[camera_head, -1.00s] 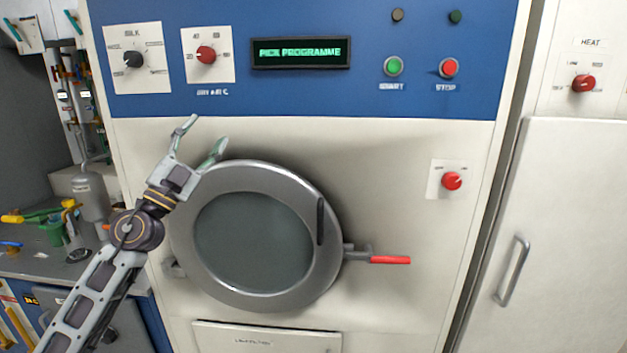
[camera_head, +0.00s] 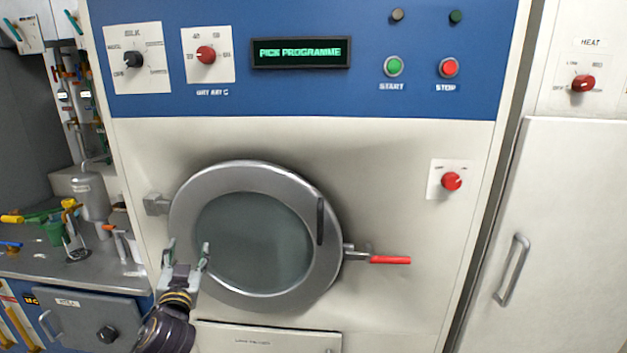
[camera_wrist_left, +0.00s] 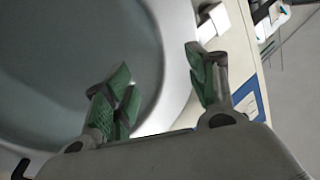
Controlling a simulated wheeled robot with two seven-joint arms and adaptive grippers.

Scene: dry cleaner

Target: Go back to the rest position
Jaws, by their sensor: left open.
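My left gripper (camera_head: 187,255) is open and empty in front of the lower left of the round machine door. Its two fingers stand apart and point up in the head view. The left wrist view shows the green-padded fingertips (camera_wrist_left: 160,88) with nothing between them and the door's glass behind. The round door (camera_head: 254,238) has a grey metal rim and lies closed against the white front. My right gripper is not in either view.
A red-handled latch (camera_head: 390,260) sticks out right of the door. Above are a blue control panel (camera_head: 300,95) and a display reading PICK PROGRAMME (camera_head: 300,52). A cluttered bench (camera_head: 75,270) stands at left, a white cabinet door (camera_head: 560,220) at right.

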